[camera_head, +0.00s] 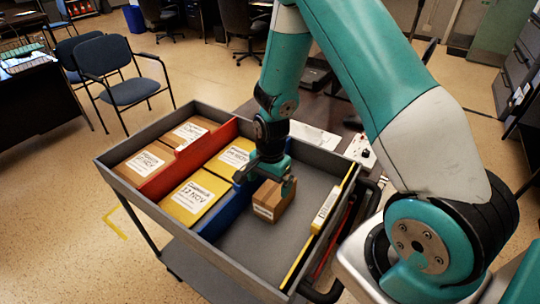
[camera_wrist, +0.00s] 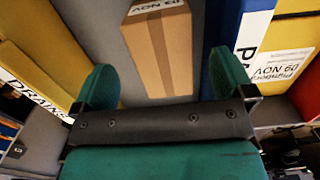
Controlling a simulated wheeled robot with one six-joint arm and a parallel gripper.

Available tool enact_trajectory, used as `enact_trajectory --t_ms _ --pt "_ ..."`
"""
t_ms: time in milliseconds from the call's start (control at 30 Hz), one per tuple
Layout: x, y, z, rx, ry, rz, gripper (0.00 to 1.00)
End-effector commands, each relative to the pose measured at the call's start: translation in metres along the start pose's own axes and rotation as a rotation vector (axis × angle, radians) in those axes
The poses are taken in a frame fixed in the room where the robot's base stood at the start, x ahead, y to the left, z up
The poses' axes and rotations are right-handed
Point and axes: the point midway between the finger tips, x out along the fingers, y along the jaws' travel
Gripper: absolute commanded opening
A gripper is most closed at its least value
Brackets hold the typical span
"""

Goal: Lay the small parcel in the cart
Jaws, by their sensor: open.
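The small parcel (camera_head: 272,203) is a brown cardboard box with a white label. It sits on the grey floor of the cart's right compartment, close to the blue divider. The cart (camera_head: 240,268) is a grey open tray with a red and a blue divider. My gripper (camera_head: 267,179) is just above the parcel, with its fingers apart. In the wrist view the parcel (camera_wrist: 160,50) shows ahead of the gap between my two green fingers (camera_wrist: 164,82), with nothing held between them. The parcel's underside is hidden.
Yellow parcels (camera_head: 195,195) fill the middle compartment and brown parcels (camera_head: 143,165) the left one. A yellow strip with a white label (camera_head: 325,208) runs along the cart's right side. A dark desk (camera_head: 330,108) stands behind. Free floor shows around the parcel in its compartment.

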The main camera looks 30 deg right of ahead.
Motion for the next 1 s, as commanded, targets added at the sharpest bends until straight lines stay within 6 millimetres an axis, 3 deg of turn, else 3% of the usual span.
enact_trajectory --t_ms 400,600,800,1000 --pt "-0.103 0.000 0.000 0.000 0.003 -0.007 1.00" --pt "-0.140 0.000 0.000 0.000 0.002 -0.004 1.00" --pt "-0.157 0.001 0.000 0.000 0.000 -0.001 1.00" --pt "-0.158 0.001 0.000 0.000 0.000 0.000 1.00"
